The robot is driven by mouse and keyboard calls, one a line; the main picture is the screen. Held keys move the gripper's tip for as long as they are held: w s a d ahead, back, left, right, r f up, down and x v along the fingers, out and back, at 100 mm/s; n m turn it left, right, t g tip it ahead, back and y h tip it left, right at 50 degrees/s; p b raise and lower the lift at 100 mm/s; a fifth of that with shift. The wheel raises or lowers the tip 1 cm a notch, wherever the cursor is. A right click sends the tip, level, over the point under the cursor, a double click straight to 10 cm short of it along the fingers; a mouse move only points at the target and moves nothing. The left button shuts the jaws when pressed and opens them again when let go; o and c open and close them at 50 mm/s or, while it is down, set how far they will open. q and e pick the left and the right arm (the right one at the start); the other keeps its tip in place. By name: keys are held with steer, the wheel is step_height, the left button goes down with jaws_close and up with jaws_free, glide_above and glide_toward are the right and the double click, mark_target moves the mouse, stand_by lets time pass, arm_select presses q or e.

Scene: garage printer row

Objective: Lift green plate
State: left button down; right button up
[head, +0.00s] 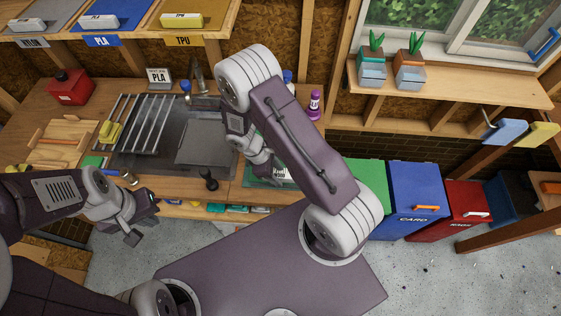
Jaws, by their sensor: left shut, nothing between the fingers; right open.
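A flat green piece (256,184) lies on the wooden counter, mostly hidden behind my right arm; I take it for the green plate, though its full outline does not show. My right gripper (268,167) is open, pointing down close over it; contact cannot be told. My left gripper (142,219) is shut and empty, in front of the counter's edge at the left. A smaller green item (92,162) lies on the counter further left.
A sink (140,165) with a rack and a grey sheet (206,142) is left of the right gripper. A small black-handled tool (209,180) stands near the front edge. Green (365,185), blue (415,200) and red (462,205) bins stand at right.

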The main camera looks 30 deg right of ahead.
steer(key=shift+d+f, duration=0.1)
steer(key=shift+f, duration=0.05)
jaws_close()
steer(key=shift+r, duration=0.35)
steer(key=r, duration=0.2)
steer(key=s+r+b, duration=0.1)
steer(key=r, duration=0.1)
steer(key=shift+a, duration=0.2)
steer(key=s+a+r+b, duration=0.1)
steer(key=s+a+r, duration=0.1)
steer(key=s+r, duration=0.4)
steer(key=s, duration=0.4)
steer(key=shift+s+a+r, duration=0.2)
steer(key=shift+a, duration=0.15)
